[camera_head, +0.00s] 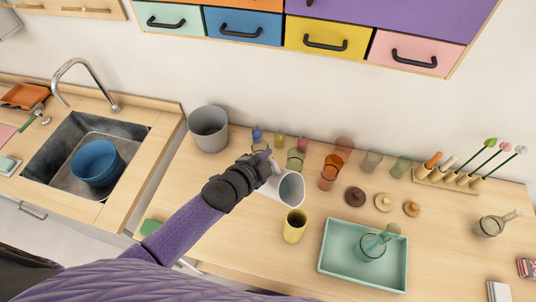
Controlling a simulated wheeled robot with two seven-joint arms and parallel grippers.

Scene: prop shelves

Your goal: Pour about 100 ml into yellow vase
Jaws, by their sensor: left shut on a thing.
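The yellow vase (293,232) stands upright on the wooden counter, its open top facing up. My left gripper (268,166) is shut on a white pitcher (271,190) just behind and left of the vase. The pitcher is tilted, with its open mouth and grey-blue inside turned to the right and toward me. Its lower rim is close to the vase's top; I cannot tell whether they touch. No stream of liquid can be made out, and the level inside the vase is too small to tell. My right gripper is not in view.
A teal tray (333,267) with a glass vessel (371,247) stands right of the vase. Small bottles, coloured glasses and lids (354,197) lie behind. A grey bin (208,129) stands back left, beside a sink (60,151) with a blue bowl (97,163). Drawers (328,41) hang above.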

